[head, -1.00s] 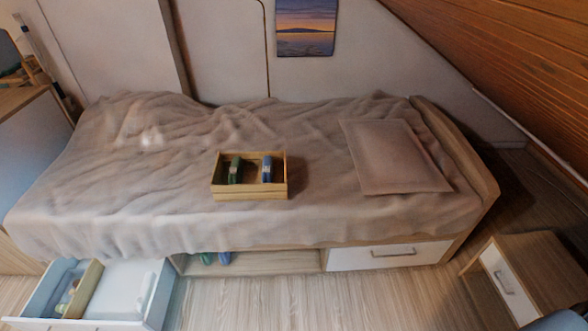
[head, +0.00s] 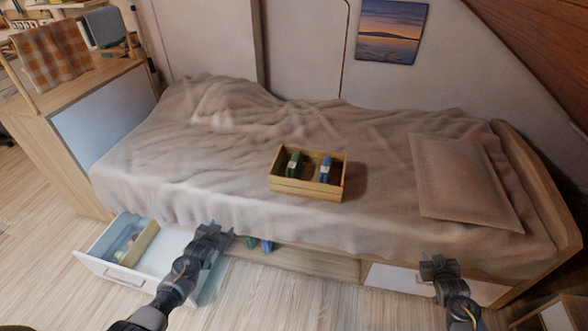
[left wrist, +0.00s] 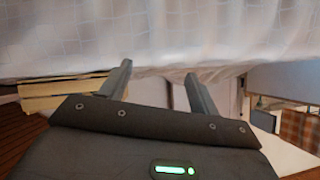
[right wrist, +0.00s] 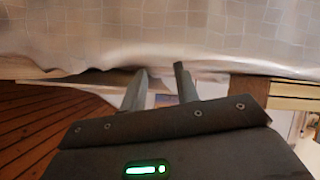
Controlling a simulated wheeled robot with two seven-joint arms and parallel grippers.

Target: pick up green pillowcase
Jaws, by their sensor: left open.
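A rolled or folded dark green cloth (head: 295,165), likely the green pillowcase, lies in the left part of a small wooden box (head: 306,188) on the bed. A blue folded cloth (head: 326,169) lies in the box's right part. My left gripper (head: 220,232) is open and empty, in front of the bed near the open drawer, left of and below the box. My right gripper (head: 438,264) is in front of the bed's right end, apart from the box; its fingers stand apart with nothing between them in the right wrist view (right wrist: 162,72).
The bed (head: 200,160) has a wrinkled beige blanket and a beige pillow (head: 465,180) at right. An open white drawer (head: 165,255) juts out at lower left. Green and blue items (head: 266,245) sit in the shelf under the bed. Floor in front is clear between my arms.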

